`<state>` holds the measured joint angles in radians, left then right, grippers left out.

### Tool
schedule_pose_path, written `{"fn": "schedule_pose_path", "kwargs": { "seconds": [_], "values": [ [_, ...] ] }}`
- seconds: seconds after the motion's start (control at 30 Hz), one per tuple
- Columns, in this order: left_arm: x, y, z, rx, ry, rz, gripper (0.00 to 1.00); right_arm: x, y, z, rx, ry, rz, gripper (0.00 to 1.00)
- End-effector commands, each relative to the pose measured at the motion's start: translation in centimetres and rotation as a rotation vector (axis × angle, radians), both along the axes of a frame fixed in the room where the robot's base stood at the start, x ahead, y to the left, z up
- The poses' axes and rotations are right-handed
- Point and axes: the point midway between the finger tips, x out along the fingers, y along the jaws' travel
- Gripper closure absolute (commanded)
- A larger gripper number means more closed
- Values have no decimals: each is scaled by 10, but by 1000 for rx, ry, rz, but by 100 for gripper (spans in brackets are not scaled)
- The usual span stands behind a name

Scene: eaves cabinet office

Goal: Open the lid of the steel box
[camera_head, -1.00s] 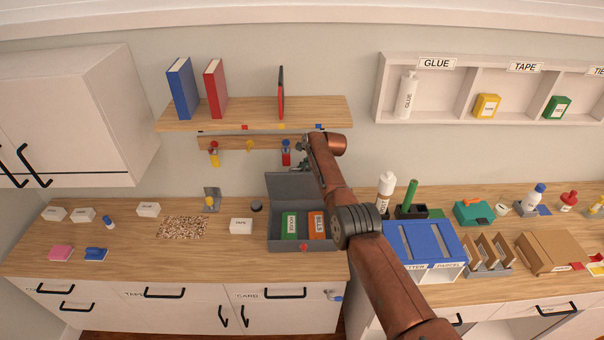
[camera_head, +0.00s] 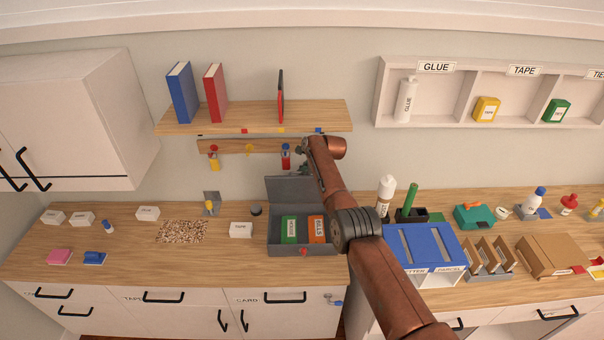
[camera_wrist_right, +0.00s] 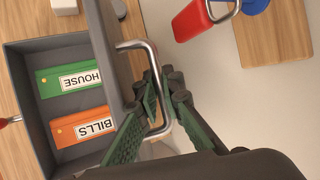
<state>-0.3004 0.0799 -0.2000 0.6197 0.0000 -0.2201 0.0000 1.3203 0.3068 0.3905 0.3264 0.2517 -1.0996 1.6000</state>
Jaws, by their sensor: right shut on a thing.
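The grey steel box (camera_head: 285,250) stands on the wooden counter. Its lid (camera_head: 288,188) is raised, standing about upright at the back edge. A green HOUSE folder (camera_wrist_right: 72,86) and an orange BILLS folder (camera_wrist_right: 82,127) lie inside. In the wrist view the lid (camera_wrist_right: 103,50) carries a bent metal handle (camera_wrist_right: 131,44). My right gripper (camera_wrist_right: 163,82) is shut on this handle. In the head view my right gripper (camera_head: 304,156) is behind the lid's upper right corner, partly hidden by my arm. My left gripper is out of view.
A shelf (camera_head: 250,115) with books and a hook rail (camera_head: 230,145) are on the wall close above the lid. A white TAPE box (camera_head: 241,230) and a dark round item (camera_head: 256,209) stand left of the steel box. A blue-topped LETTER/PARCEL sorter (camera_head: 420,245) stands to the right.

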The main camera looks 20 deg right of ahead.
Motion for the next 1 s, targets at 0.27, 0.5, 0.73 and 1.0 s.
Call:
{"fn": "schedule_pose_path", "kwargs": {
  "seconds": [0.27,0.5,0.73,1.0],
  "values": [
    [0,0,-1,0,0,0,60,13,-8,15,-11,-59,-16,100],
    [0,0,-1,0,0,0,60,13,-8,15,-12,-59,-16,100],
    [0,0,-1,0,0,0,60,13,-8,15,-12,-59,-16,100],
    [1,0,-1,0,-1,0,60,12,-7,13,-10,-56,-17,84]
  ]
}}
